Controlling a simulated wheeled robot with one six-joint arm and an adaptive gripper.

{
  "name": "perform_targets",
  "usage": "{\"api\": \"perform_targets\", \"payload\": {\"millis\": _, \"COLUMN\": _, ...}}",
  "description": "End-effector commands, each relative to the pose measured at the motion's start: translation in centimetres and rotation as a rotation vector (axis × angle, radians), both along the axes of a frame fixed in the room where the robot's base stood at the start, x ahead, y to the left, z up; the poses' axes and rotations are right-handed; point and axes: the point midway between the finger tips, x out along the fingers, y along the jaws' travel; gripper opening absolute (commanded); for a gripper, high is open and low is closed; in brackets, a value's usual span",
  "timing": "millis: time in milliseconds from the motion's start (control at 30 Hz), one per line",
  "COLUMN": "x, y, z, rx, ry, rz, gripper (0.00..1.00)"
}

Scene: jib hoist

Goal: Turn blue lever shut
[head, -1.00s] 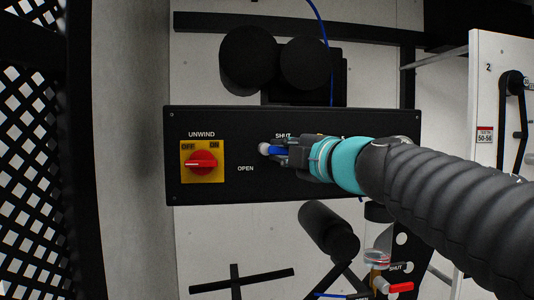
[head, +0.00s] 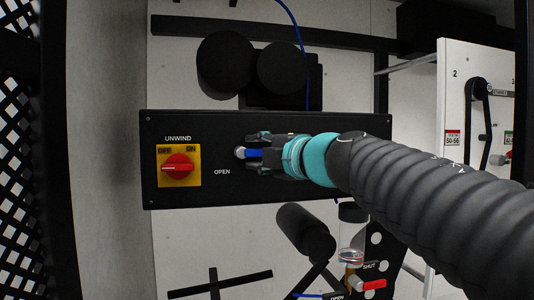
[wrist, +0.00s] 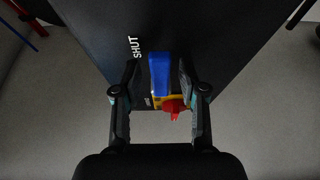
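The blue lever (head: 254,154) is on the black panel, lying about level and pointing right from its pale round pivot (head: 240,153). The OPEN label (head: 222,172) is below left of the lever. The SHUT label is hidden behind my gripper in the head view but shows in the wrist view (wrist: 134,48), left of the lever. My gripper (head: 256,148) reaches in from the right with its fingers around the lever. In the wrist view the blue lever (wrist: 160,72) lies between the two fingers, with a narrow gap on each side.
A red rotary switch (head: 178,167) on a yellow plate, marked UNWIND, is left on the same black panel (head: 210,193). Black cylinders (head: 227,64) sit above the panel. A red-handled valve (head: 372,284) and a black cylinder (head: 306,231) are below. Black mesh (head: 18,200) stands far left.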

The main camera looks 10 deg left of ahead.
Motion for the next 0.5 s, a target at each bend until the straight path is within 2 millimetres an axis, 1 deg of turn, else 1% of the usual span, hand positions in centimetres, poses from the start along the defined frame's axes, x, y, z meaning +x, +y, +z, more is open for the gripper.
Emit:
{"api": "perform_targets", "payload": {"millis": 267, "x": -0.2, "y": -0.3, "z": 0.0, "rx": 0.001, "ry": 0.001, "rz": -0.002, "gripper": 0.42}}
{"api": "perform_targets", "payload": {"millis": 367, "x": -0.8, "y": -0.9, "z": 0.1, "rx": 0.001, "ry": 0.000, "rz": -0.004, "gripper": 0.42}}
{"api": "perform_targets", "payload": {"millis": 500, "x": -2.6, "y": -2.6, "z": 0.1, "rx": 0.001, "ry": -0.002, "rz": -0.005, "gripper": 0.42}}
